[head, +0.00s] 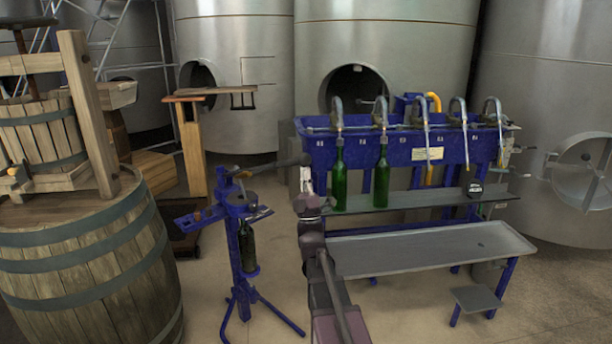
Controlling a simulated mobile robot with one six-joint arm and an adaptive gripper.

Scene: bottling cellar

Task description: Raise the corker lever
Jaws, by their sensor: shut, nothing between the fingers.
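The blue corker (232,212) stands on tripod legs left of centre, with a dark green bottle (246,246) upright in it. Its lever (280,164) sticks out to the right from the corker's head, close to level and tilted slightly up toward its dark end. My gripper (306,172) is shut and empty at the lever's outer end, seemingly just below it. It is small and partly merged with my wrist here, so I cannot tell whether it touches the lever.
Right of my arm is a blue bottle filler (400,150) with two green bottles (339,178) under its spouts and a grey tray (430,248) below. A wooden barrel (85,270) and press stand at the left. Steel tanks (235,60) line the back. Floor is clear around the tripod.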

